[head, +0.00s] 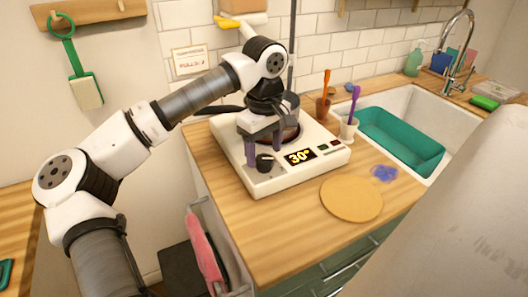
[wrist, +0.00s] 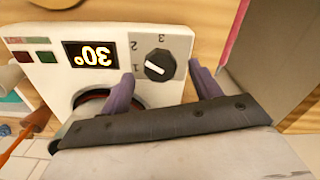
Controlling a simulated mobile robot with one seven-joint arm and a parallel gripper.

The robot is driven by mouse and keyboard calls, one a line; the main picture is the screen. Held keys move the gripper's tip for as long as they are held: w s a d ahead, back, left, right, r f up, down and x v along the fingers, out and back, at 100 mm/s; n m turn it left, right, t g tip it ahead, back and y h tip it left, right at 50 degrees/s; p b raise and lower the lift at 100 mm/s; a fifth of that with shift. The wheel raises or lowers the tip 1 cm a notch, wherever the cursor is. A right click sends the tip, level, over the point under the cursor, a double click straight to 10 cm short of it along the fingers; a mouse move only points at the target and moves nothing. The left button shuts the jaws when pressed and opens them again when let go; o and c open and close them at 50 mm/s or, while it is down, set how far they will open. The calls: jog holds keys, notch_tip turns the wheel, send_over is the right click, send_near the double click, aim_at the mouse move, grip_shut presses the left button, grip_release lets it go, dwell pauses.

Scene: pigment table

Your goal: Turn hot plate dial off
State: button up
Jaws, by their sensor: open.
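The white hot plate (head: 322,166) sits on the wooden counter, and its display reads 30°. Its black dial (head: 264,161) is at the front left corner. In the wrist view the dial (wrist: 160,66) has a white pointer line slanting toward the side with the 1 and 2 marks; a 3 is also printed nearby. My gripper (head: 262,150) is open and points down over the dial. In the wrist view my gripper (wrist: 161,72) has one finger on each side of the dial, with gaps showing. Contact is not visible.
A round wooden board (head: 352,199) lies in front of the hot plate. The sink (head: 447,122) holds a green basin (head: 400,140). A pink towel (head: 203,250) hangs below.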

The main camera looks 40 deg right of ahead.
jog(key=shift+f, duration=1.05)
jog(key=c, duration=1)
